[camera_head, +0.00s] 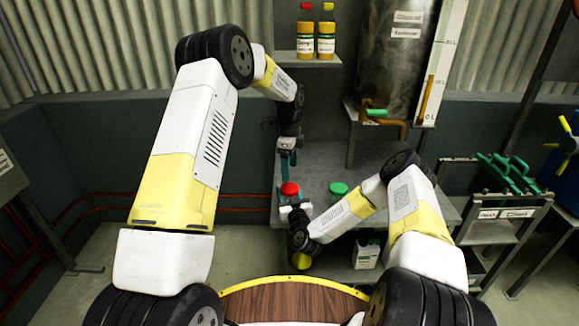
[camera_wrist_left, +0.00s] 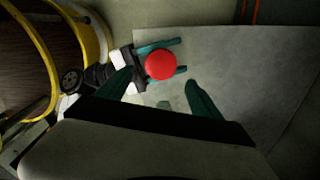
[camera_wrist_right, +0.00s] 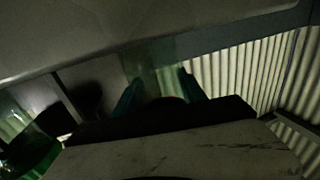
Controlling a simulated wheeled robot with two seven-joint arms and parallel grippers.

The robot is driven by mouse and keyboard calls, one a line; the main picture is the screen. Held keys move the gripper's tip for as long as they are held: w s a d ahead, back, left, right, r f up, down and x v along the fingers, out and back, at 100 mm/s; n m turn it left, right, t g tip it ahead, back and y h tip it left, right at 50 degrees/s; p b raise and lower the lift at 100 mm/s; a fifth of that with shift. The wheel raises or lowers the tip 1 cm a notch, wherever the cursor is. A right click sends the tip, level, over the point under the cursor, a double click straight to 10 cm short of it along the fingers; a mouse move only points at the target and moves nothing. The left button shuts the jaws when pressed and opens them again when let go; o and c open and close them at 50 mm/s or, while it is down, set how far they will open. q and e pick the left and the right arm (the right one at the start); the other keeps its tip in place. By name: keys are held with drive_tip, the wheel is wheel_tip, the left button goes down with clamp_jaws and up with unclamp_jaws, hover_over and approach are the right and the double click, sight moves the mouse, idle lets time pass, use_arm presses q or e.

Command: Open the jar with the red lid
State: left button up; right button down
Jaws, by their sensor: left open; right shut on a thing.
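The jar's red lid (camera_head: 290,189) is near the left edge of the grey table; it also shows in the left wrist view (camera_wrist_left: 160,64). My right gripper (camera_head: 292,203) is shut on the jar from the side, its teal fingers on both sides below the lid. In the right wrist view the translucent glass jar (camera_wrist_right: 153,62) shows dimly between the fingers. My left gripper (camera_head: 288,158) points down above the red lid, open and apart from it. Its spread fingers (camera_wrist_left: 160,77) show in the left wrist view. The jar's body is mostly hidden in the head view.
A green lid (camera_head: 338,188) is to the right on the table (camera_head: 385,160). A metal tank (camera_head: 395,55) with a spout stands behind. Two bottles (camera_head: 315,40) stand on a wall shelf (camera_head: 310,59). A white container (camera_head: 366,254) is below the table. A rack (camera_head: 500,195) is at right.

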sight(289, 187)
use_arm(q)
drive_tip(key=m, duration=1)
drive_tip(key=shift+m, duration=0.4)
drive_tip(key=m, duration=0.4)
drive_tip(key=shift+f, duration=3.9)
